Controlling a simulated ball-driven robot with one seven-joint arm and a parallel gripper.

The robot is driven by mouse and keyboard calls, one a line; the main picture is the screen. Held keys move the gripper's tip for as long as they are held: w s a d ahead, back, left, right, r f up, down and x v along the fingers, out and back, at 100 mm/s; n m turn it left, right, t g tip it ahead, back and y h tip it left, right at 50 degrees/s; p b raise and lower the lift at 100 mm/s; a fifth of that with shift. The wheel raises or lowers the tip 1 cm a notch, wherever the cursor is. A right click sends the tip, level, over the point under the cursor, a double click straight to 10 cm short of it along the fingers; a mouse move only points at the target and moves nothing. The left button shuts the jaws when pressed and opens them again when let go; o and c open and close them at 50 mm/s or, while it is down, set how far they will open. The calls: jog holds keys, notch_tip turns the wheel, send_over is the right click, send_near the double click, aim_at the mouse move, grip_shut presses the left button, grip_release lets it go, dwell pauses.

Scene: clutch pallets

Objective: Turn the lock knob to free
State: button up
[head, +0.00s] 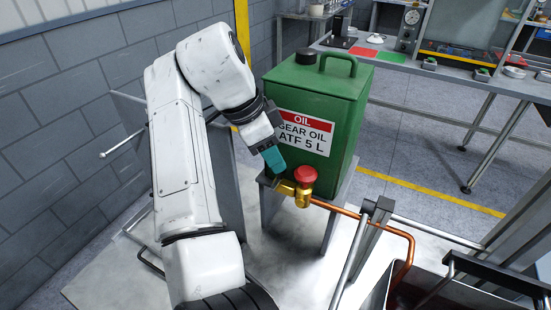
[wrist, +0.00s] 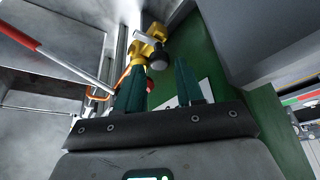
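A red round knob (head: 306,176) sits on a brass valve (head: 285,187) at the lower front of the green oil can (head: 325,92). No part is labelled as the lock knob. In the wrist view the yellow valve (wrist: 142,48) shows a dark grey round end (wrist: 158,61), just beyond the fingertips. My gripper (head: 274,163) is beside the can's front face, above and left of the valve, apart from the red knob. In the wrist view its two teal fingers (wrist: 158,68) stand apart with nothing gripped between them.
The can stands on a grey metal stand (head: 338,205). A copper pipe (head: 405,250) runs right from the valve past upright metal bars (head: 370,230). A dark bin (head: 480,292) is at the lower right. A workbench (head: 440,72) stands behind; the floor before it is clear.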

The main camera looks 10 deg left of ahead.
jog(key=v, duration=0.8)
jog(key=shift+r+p, duration=0.25)
jog(key=shift+p, duration=0.15)
jog(key=shift+s, duration=0.1)
